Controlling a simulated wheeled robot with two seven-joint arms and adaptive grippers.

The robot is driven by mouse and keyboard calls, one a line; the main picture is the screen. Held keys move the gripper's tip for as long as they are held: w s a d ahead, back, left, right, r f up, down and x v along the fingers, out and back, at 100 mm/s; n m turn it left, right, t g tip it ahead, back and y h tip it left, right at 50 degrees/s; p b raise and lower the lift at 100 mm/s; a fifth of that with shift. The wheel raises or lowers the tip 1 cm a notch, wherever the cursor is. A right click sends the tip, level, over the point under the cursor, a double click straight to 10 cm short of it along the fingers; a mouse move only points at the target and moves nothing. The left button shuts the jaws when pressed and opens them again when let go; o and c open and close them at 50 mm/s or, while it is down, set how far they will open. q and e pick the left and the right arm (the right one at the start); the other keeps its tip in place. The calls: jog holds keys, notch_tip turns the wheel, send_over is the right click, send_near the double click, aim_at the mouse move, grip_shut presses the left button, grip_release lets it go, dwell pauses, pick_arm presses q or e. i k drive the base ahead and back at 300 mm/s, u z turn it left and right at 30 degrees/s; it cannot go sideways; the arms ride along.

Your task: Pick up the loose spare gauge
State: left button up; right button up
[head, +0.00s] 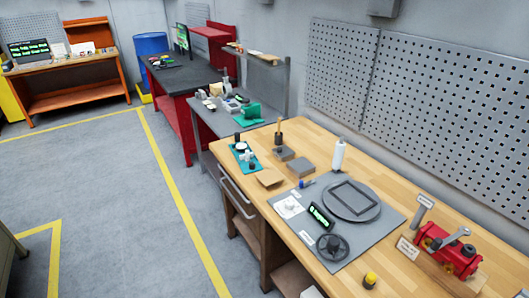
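Neither of my grippers is in the head view. I cannot tell for sure which item is the loose spare gauge. A small round white-faced item (241,146) on the teal mat (236,157) at the workbench's far left end looks gauge-like, but is too small to make out. A white piece with a round mark (290,206) lies on the grey mat (299,229). The red valve actuator (455,254) stands on a wooden block at the right, with small signs beside it.
The wooden workbench (390,174) also holds a grey turntable (351,208), black handwheel (332,247), green-lit display (320,216), white bottle (339,155), grey blocks (301,167) and a yellow-topped dark piece (370,280). Pegboard (455,110) lines the wall behind. Open floor (100,210) lies left.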

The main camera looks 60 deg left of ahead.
aim_at(240, 147)
jog(key=u, duration=2.25)
jog(key=k, duration=1.1)
jog(key=u, duration=1.3)
jog(key=i, duration=1)
jog(key=u, duration=0.45)
jog(key=i, duration=1)
jog(key=z, duration=1.05)
jog(key=i, duration=0.8)
jog(key=z, duration=0.9)
